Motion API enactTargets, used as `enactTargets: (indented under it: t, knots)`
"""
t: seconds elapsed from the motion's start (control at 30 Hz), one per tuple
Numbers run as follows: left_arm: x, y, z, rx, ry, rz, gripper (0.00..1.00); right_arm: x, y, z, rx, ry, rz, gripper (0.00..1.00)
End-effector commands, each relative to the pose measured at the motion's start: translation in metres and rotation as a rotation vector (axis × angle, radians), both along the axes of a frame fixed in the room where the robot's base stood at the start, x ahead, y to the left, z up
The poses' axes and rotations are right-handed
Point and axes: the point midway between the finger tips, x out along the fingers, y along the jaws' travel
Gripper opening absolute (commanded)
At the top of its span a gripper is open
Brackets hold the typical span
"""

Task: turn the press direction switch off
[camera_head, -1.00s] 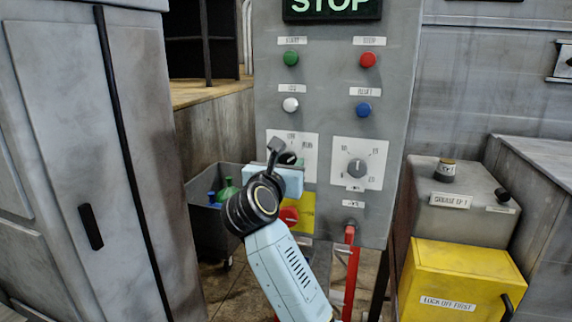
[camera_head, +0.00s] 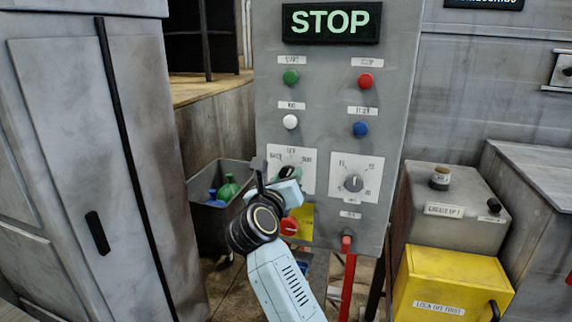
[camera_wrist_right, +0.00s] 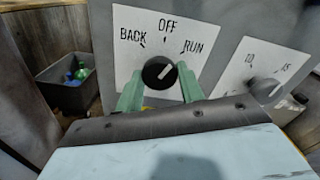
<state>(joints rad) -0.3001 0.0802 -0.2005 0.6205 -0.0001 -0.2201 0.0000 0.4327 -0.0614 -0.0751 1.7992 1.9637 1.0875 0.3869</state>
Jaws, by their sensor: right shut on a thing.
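The press direction switch (camera_wrist_right: 160,72) is a round black knob with a white pointer mark on a white plate labelled BACK, OFF and RUN. Its pointer slants up and right, toward RUN. My right gripper (camera_wrist_right: 161,84) has its two green fingers on either side of the knob and is shut on it. In the head view my right gripper (camera_head: 289,181) is at the lower part of the switch plate (camera_head: 304,165) and its wrist hides part of that plate. My left gripper is not in view.
Right of the switch is a plate with a second dial (camera_head: 354,183). Above are several push buttons and a lit STOP sign (camera_head: 332,23). Below are a red knob (camera_head: 289,227) and a red lever (camera_head: 347,244). A yellow box (camera_head: 450,285) stands to the right, a grey bin (camera_head: 207,228) to the left.

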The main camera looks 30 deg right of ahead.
Motion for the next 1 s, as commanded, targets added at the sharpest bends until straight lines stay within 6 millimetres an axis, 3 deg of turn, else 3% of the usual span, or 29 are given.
enactTargets:
  t: [0.03, 0.1, 0.4, 0.7, 1.0]
  knots:
    - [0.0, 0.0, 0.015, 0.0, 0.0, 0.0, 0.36, 0.0, 0.0, 0.004, -0.026, 0.04, -0.001, 0.15]
    - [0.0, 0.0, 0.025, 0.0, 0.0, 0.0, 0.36, 0.0, 0.0, 0.005, -0.065, 0.085, 0.001, 0.15]
    - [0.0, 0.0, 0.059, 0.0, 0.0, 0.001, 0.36, -0.001, 0.0, 0.004, -0.207, 0.248, 0.001, 0.15]
    - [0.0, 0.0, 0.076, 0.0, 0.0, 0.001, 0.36, -0.001, 0.0, 0.001, -0.282, 0.333, 0.002, 0.15]
    - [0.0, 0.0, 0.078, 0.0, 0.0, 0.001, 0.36, 0.0, -0.001, 0.0, -0.3, 0.352, 0.001, 0.15]
